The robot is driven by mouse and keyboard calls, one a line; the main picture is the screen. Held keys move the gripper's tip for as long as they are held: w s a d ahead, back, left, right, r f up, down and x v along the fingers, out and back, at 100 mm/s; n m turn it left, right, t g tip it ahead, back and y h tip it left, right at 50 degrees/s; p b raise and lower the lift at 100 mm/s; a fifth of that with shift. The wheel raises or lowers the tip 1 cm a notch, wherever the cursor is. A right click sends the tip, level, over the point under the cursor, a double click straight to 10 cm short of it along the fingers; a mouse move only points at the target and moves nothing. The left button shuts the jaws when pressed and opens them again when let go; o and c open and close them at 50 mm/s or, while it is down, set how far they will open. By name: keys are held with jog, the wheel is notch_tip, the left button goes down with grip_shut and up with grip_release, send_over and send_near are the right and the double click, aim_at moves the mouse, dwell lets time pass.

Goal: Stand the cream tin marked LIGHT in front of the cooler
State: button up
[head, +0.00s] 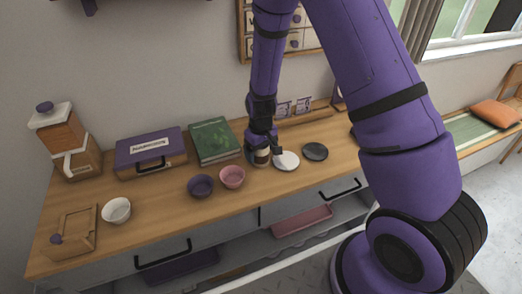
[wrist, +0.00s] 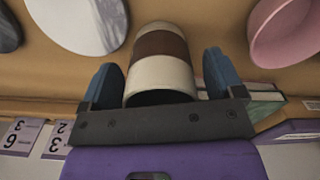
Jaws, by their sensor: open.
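A cream tin with a brown band (head: 261,158) stands on the wooden counter, partly hidden by my gripper (head: 262,143). In the wrist view the tin (wrist: 161,60) sits between the two blue fingers of my gripper (wrist: 160,82), which are open around it. No word can be read on the tin, so I cannot tell if it is marked LIGHT. A purple-lidded box with a black front handle (head: 150,147) stands at the back left; it may be the cooler, but its label is unreadable.
Beside the tin lie a white disc (head: 287,161) and a dark disc (head: 315,151). A pink bowl (head: 232,177), a purple bowl (head: 201,186) and a white bowl (head: 117,210) stand to the left. A green book (head: 214,140) lies behind. Counter before the purple-lidded box is clear.

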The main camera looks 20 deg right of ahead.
notch_tip(320, 180, up, 12)
jog(key=shift+r, duration=0.25)
dwell(0.4)
